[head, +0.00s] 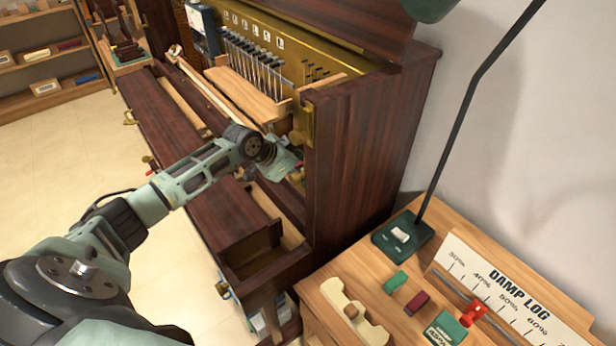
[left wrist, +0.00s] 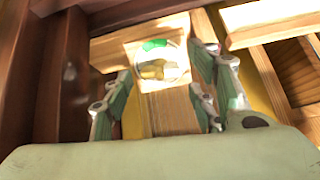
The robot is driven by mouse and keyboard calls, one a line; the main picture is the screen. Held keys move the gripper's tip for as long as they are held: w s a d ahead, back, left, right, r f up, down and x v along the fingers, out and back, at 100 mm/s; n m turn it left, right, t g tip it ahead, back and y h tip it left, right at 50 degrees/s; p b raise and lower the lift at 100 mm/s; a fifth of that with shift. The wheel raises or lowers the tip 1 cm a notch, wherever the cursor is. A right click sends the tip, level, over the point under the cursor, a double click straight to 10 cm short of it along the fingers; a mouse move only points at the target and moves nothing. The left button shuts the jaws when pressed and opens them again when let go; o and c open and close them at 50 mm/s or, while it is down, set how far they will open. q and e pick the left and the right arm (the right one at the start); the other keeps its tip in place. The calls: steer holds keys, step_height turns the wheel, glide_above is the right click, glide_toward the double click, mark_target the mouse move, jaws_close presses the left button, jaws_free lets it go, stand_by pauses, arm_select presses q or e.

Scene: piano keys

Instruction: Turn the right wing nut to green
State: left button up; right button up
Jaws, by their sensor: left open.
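In the left wrist view a brass-yellow wing nut (left wrist: 156,70) sits on a round pale dial with a green patch (left wrist: 153,45) at its top edge. The dial is on a light wooden block (left wrist: 172,115). The wings look roughly sideways, and their exact angle is blurred. My left gripper (left wrist: 160,88) is open, with its fingers on either side of the wing nut and apart from it. In the head view my left gripper (head: 291,166) reaches into the right end of the open piano, and I cannot make out the wing nut there. My right gripper is not in view.
The piano's dark right side panel (head: 365,150) stands close beside my left gripper. A light wooden rail (head: 248,97) lies to its left, below the hammers. A side table holds a lamp base (head: 402,236), coloured blocks and a damp log board (head: 513,300).

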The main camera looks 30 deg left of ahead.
arm_select(q)
steer(key=shift+b+x, duration=1.05)
steer(key=shift+x, duration=0.4)
steer(key=shift+r, duration=0.1)
steer(key=shift+s+a+r+p, duration=0.15)
steer(key=shift+s+r+p, duration=0.25)
steer(key=shift+p, duration=0.4)
steer(key=shift+c, duration=0.5)
